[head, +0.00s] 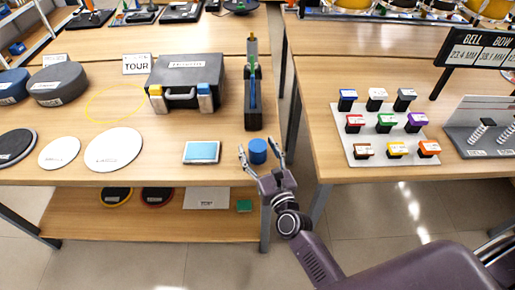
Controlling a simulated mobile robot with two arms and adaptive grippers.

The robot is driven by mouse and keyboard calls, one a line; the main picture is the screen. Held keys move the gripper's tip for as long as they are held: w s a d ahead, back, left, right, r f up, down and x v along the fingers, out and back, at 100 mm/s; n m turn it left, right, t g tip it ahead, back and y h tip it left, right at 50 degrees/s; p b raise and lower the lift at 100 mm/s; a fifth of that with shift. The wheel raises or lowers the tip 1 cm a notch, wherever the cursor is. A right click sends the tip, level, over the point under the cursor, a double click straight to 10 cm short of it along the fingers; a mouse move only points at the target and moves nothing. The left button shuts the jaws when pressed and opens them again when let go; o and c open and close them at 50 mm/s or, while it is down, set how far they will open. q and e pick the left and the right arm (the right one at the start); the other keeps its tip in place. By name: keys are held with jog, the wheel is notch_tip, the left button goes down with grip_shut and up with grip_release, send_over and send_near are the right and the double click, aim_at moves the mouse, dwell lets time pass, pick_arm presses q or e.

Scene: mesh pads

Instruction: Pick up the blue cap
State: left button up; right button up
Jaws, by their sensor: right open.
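The blue cap (258,151) is a small upright cylinder near the front right corner of the left wooden table. My right gripper (262,157) comes from the lower right, with its fingers spread. The cap shows between the two fingers, one on each side, with a gap to each. I cannot tell whether any part touches it. My left gripper is not in view.
A light blue box (202,152) lies left of the cap. A dark upright holder (254,105) stands behind it. A grey case (187,82) is farther back. The right table (380,176) holds a pad of coloured blocks, beyond a gap between tables.

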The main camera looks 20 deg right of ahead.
jog(key=shift+w, duration=0.2)
jog(key=shift+s, duration=0.1)
jog(key=c, duration=1)
jog(key=shift+r, duration=0.1)
jog(key=shift+c, duration=0.2)
